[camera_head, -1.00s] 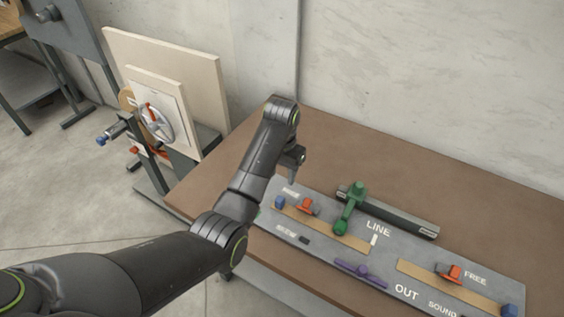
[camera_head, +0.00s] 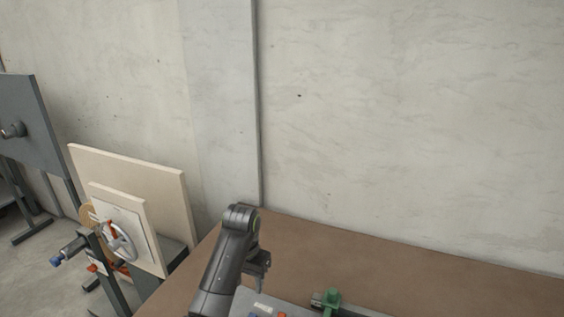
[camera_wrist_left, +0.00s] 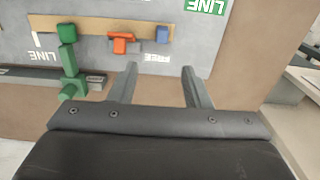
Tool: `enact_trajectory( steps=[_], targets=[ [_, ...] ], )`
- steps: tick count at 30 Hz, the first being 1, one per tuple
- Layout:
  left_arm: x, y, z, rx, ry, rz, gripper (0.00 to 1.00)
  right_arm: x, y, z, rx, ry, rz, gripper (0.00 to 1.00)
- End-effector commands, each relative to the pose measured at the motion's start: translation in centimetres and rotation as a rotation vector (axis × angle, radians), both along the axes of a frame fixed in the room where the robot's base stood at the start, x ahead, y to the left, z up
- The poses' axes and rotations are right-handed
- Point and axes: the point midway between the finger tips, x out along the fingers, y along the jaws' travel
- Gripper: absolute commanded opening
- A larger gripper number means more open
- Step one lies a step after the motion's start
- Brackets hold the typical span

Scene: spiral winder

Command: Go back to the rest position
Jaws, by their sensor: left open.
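My left gripper (camera_head: 262,277) shows at the lower middle of the head view, over the left part of the brown table (camera_head: 400,262). In the left wrist view its two fingers (camera_wrist_left: 160,85) stand apart with nothing between them. Beyond the fingertips is the grey panel (camera_wrist_left: 205,52), with an orange slider (camera_wrist_left: 122,41), a blue block (camera_wrist_left: 162,35) and a green lever (camera_wrist_left: 68,60). The gripper touches none of these. My right gripper is not in view.
A winder with a silver handwheel (camera_head: 119,241) and pale boards (camera_head: 165,190) stands left of the table. A dark grey board on a stand (camera_head: 28,125) is at far left. A concrete wall (camera_head: 400,120) rises behind the table. The table's back right is clear.

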Motion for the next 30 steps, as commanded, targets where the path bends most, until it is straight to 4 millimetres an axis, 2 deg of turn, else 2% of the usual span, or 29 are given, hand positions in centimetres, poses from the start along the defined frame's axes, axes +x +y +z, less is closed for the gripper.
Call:
enact_trajectory(
  steps=[5,8,12,15,20,24,30],
  targets=[
    [-3.3,3.6,-4.4,-0.018,-0.031,0.08,0.44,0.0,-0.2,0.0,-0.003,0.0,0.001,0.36],
    [-6.2,6.2,-6.9,-0.024,-0.064,0.135,0.44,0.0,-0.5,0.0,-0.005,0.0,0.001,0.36],
    [-10.7,9.5,-9.5,-0.02,-0.112,0.205,0.44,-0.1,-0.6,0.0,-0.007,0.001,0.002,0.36],
    [-14.3,11.7,-10.7,-0.01,-0.146,0.25,0.44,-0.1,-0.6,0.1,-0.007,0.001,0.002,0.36],
    [-20.4,14.8,-11.5,0.017,-0.199,0.309,0.44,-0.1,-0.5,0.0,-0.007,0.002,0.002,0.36],
    [-25.6,16.9,-11.0,0.044,-0.246,0.345,0.44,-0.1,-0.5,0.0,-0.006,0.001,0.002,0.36],
    [-30.5,18.5,-9.5,0.071,-0.291,0.369,0.44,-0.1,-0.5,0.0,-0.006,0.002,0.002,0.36]
  ],
)
